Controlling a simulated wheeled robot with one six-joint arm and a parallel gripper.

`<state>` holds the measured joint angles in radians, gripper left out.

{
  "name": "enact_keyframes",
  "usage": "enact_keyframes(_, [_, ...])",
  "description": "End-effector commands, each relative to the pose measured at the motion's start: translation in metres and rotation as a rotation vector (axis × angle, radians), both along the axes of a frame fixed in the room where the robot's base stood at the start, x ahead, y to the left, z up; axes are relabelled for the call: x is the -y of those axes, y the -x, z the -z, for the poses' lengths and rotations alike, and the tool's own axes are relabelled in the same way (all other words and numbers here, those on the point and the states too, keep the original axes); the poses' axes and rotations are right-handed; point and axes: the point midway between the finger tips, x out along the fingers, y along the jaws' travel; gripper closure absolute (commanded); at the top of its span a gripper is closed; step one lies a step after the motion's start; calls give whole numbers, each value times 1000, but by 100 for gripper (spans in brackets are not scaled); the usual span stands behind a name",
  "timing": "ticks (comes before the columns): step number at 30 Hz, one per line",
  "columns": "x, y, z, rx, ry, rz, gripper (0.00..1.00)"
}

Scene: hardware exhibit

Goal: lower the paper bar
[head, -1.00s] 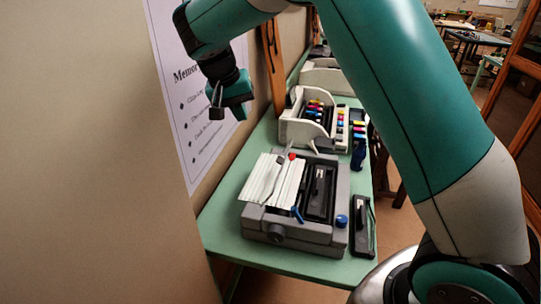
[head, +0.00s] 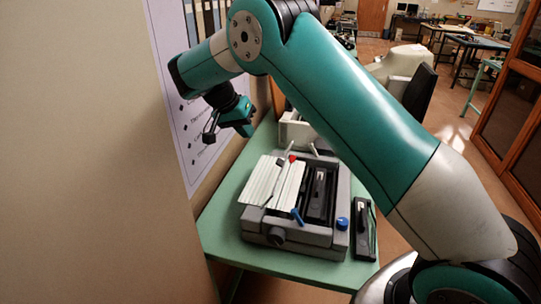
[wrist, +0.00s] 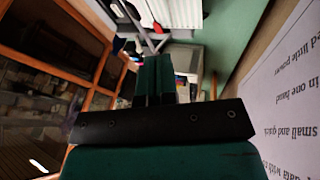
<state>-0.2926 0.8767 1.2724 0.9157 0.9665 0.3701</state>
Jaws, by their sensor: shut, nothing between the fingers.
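A grey typewriter-like machine (head: 265,222) stands on the green table. A white ribbed panel (head: 262,186) covers its left part, with a thin pale rod (head: 286,160) slanting up at its back beside a red knob (head: 292,158). I cannot tell for sure which part is the paper bar. A blue lever (head: 297,216) and a blue knob (head: 342,223) sit at the front and right. My gripper (head: 209,133) is in the air by the wall, up and left of the machine, apart from it. Its fingers are together and empty in the wrist view (wrist: 153,80).
A wall poster (head: 185,125) is close beside my gripper. The green table (head: 225,232) has a bare strip left of the machine. A small black device (head: 363,230) lies at its right.

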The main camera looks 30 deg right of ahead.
Motion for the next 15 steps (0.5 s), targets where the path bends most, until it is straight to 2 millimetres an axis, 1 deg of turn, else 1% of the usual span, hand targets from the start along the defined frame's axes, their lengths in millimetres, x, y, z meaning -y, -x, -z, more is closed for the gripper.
enact_keyframes(3, [13,2,22,-6,0,2,100])
enact_keyframes(10, [37,3,64,-5,0,1,100])
enact_keyframes(15, [52,18,75,-4,0,1,100])
